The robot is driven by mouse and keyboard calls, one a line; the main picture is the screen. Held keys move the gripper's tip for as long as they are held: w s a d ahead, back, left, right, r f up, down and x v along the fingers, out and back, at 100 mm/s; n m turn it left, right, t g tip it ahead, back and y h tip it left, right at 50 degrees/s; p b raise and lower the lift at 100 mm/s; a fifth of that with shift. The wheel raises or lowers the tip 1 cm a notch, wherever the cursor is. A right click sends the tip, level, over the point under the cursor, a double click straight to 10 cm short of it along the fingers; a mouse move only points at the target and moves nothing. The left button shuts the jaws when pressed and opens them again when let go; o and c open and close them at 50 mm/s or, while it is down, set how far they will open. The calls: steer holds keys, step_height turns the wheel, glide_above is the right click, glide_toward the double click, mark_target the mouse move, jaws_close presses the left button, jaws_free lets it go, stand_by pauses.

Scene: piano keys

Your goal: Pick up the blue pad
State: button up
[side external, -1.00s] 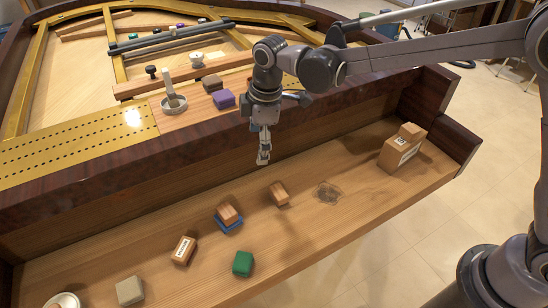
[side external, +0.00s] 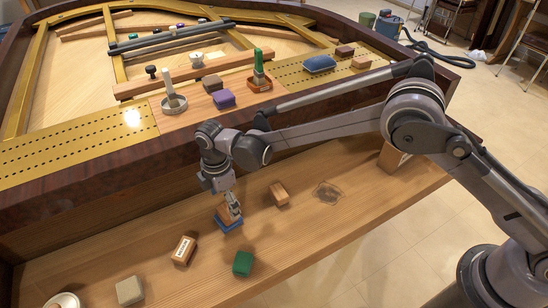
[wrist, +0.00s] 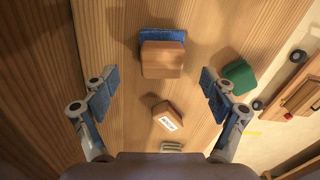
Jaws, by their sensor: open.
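The blue pad (side external: 231,228) lies on the wooden shelf with a wooden block (side external: 222,212) on its top side. In the wrist view, the blue pad (wrist: 163,35) shows as a strip along the far edge of the wooden block (wrist: 163,62), which hides the rest. My gripper (side external: 234,207) is just above the block, overlapping it in the side view. In the wrist view its two blue-lined fingers are spread apart, with nothing between them. I cannot tell from the side view whether a fingertip touches the block.
A labelled wooden block (side external: 183,250), a green block (side external: 243,263), another wooden block (side external: 279,194) and a grey block (side external: 130,290) lie around on the shelf. The tall shelf back wall stands behind. A blue rounded object (side external: 319,64) lies on the upper ledge.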

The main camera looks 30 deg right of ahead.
mark_target(226, 210)
steer(key=shift+s+f, duration=0.15)
steer(key=shift+f, duration=2.95)
steer(key=c, duration=1.2)
